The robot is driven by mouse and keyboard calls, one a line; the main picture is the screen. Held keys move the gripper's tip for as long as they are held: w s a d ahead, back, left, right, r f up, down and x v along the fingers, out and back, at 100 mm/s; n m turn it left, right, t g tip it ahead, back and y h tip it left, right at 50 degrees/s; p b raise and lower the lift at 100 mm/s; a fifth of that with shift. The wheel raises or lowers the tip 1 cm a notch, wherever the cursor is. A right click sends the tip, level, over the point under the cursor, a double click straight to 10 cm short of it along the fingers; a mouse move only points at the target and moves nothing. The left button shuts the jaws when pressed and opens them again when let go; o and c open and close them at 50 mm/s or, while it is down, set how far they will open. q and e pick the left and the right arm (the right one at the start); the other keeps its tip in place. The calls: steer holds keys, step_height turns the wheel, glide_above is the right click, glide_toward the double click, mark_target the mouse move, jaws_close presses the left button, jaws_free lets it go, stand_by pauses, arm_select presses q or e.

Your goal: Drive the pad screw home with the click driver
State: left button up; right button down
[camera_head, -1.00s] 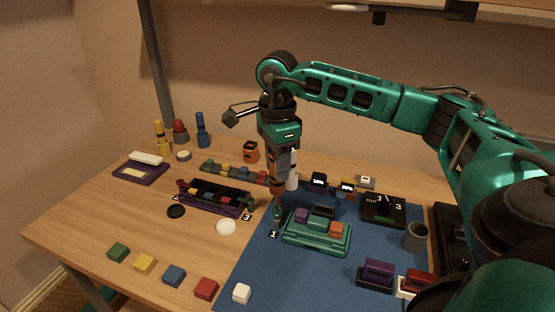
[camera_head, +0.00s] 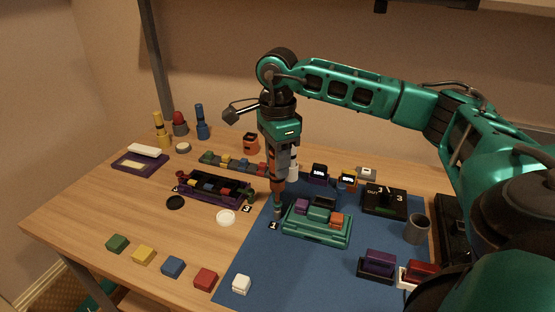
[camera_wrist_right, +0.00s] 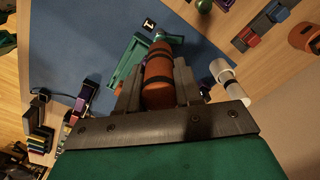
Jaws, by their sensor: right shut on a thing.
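My right gripper (camera_head: 280,172) is shut on the orange-handled click driver, which hangs roughly upright, tip down. In the right wrist view the orange handle (camera_wrist_right: 158,75) is between the dark fingers. The driver's lower end is at the left end of the green pad (camera_head: 318,238), close to the marker "1" (camera_head: 273,226). The pad lies on the blue mat and carries purple, dark and orange blocks. It also shows in the right wrist view (camera_wrist_right: 122,68), partly behind the driver. I cannot make out the pad screw or whether the tip touches it. My left gripper is not in view.
A black counter box (camera_head: 384,199) and grey cup (camera_head: 416,229) are to the right. The mat's front (camera_head: 300,275) is mostly clear.

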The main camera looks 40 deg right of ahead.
steer(key=shift+f+b, duration=0.3)
steer(key=shift+f, duration=0.15)
stand_by(0.6)
stand_by(0.5)
steer(key=shift+s+f, duration=0.1)
stand_by(0.9)
steer(key=shift+r+p, duration=2.4)
steer(key=shift+r, duration=0.75)
